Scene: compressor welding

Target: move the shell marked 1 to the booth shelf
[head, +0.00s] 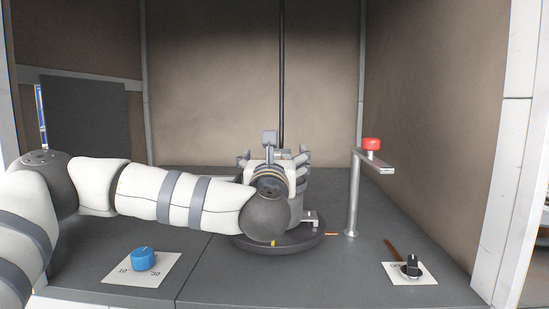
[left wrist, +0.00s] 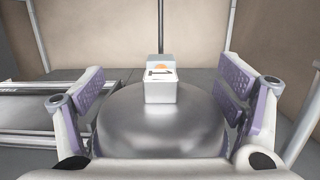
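The metal shell (head: 296,208) stands on a dark round turntable (head: 318,240) in the head view, mostly hidden behind my left arm. In the left wrist view, the shell's shiny dome (left wrist: 160,125) fills the middle, with a small box (left wrist: 160,92) on top. The box carries a dark stroke and an orange spot; I cannot read a clear number. My left gripper (head: 272,157) is over the shell, its purple-padded fingers spread on either side of the dome. They look open; any contact is unclear. My right gripper is not in view. I cannot clearly identify the booth shelf.
A red button (head: 371,145) tops a metal post right of the turntable. A blue knob (head: 143,259) sits front left, a black knob (head: 411,267) front right. A dark panel (head: 85,115) stands at the back left. Brown booth walls (head: 220,80) enclose the grey surface.

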